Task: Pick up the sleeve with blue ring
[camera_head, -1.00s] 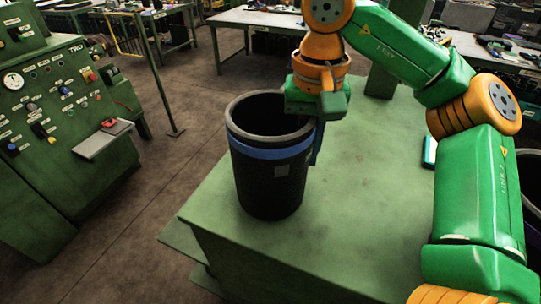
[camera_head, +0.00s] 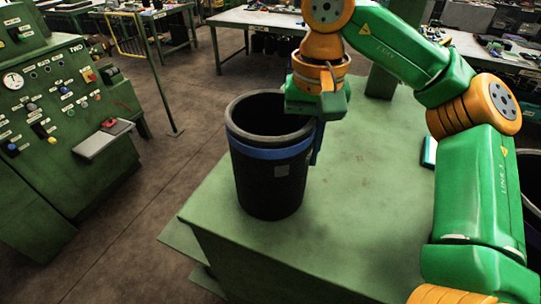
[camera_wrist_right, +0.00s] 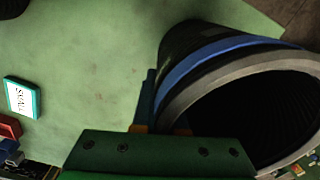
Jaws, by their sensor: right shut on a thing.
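The black sleeve with a blue ring (camera_head: 268,180) stands upright near the front left of the green table, open at the top with a grey rim. The blue band runs just below the rim. My right gripper (camera_head: 315,142) is at the right side of this sleeve, pointing down, and is shut on its wall. In the right wrist view, the sleeve (camera_wrist_right: 196,48) fills the upper right, and my right gripper (camera_wrist_right: 160,122) meets its rim. The inner finger is hidden by the wall. My left gripper is not in view.
The green table (camera_head: 365,200) is clear around the sleeve. A small teal-edged box (camera_head: 429,152) lies to the right, partly behind my right arm; its label shows in the right wrist view (camera_wrist_right: 22,97). Another dark cylinder (camera_head: 532,190) shows at the right edge. A control panel (camera_head: 60,110) stands left.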

